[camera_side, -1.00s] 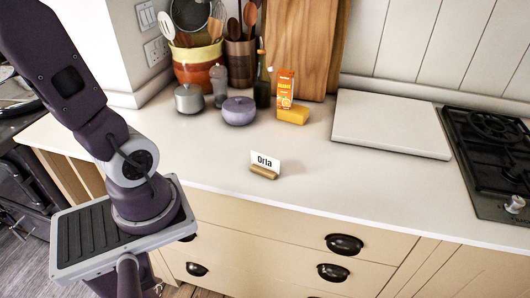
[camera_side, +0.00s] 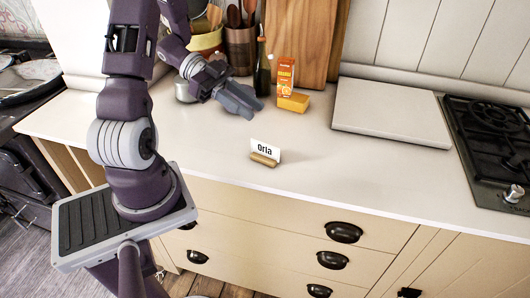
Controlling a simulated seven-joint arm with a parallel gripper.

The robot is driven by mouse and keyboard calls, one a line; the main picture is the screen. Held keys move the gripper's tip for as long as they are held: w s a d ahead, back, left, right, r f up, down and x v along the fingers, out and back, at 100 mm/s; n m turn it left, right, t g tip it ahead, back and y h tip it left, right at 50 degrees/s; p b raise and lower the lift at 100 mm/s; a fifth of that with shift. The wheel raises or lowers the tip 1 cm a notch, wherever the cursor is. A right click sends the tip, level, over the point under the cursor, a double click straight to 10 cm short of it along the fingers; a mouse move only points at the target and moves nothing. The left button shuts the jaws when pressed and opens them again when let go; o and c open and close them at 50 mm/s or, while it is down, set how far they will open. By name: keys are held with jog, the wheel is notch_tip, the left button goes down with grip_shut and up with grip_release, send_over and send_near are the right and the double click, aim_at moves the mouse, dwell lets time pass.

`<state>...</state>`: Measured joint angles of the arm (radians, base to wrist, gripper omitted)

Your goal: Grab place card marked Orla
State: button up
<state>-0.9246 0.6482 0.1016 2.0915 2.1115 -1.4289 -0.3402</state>
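The place card marked "Orla" (camera_side: 266,149) stands upright in a small wooden holder (camera_side: 263,160) on the white counter, near its front edge. My gripper (camera_side: 246,105) is above the back part of the counter, behind and slightly left of the card, apart from it. It points down to the right. Nothing shows between its fingers, and from this angle I cannot tell whether they are open or shut.
A dark bottle (camera_side: 262,75) is close behind my gripper. A white board (camera_side: 391,112) and a hob (camera_side: 490,140) lie to the right. The counter around the card is clear.

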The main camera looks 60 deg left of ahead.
send_near(271, 158)
jog(key=shift+w+d+r, duration=0.85)
jog(key=shift+w+d, duration=0.1)
jog(key=shift+d, duration=0.05)
jog(key=shift+w+d+f, duration=0.1)
jog(key=shift+d+f, duration=0.1)
jog(key=shift+f, duration=0.1)
jog(key=x, duration=0.6)
jog(key=shift+d+f, duration=0.2)
jog(key=shift+d, duration=0.15)
jog(key=shift+c, duration=0.5)
grip_shut()
